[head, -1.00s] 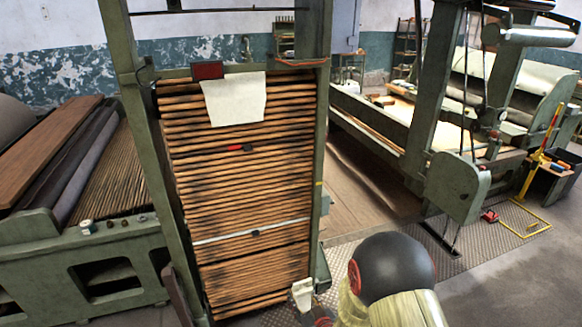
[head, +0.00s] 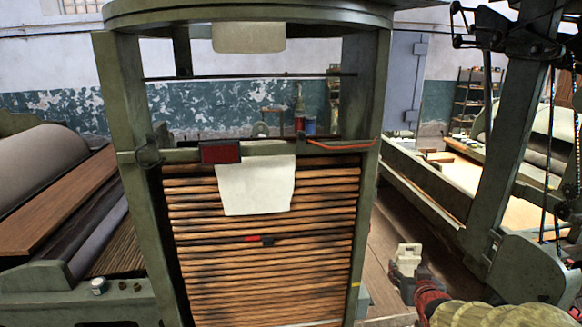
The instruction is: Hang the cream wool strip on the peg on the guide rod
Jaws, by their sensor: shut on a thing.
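My gripper (head: 408,274) is at the lower right, beside the right post of the lattice frame and apart from it. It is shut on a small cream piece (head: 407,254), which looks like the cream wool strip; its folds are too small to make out. A thin dark guide rod (head: 250,76) runs across the upper opening between the two green posts, above and to the left of my gripper. I cannot clearly make out a peg on it.
A larger cream cloth (head: 256,187) hangs over the slatted lattice (head: 320,215). A red box (head: 220,152) and an orange cable (head: 340,147) sit on the crossbar. A pale panel (head: 248,38) hangs above the rod. Dark machinery (head: 530,255) stands close at right.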

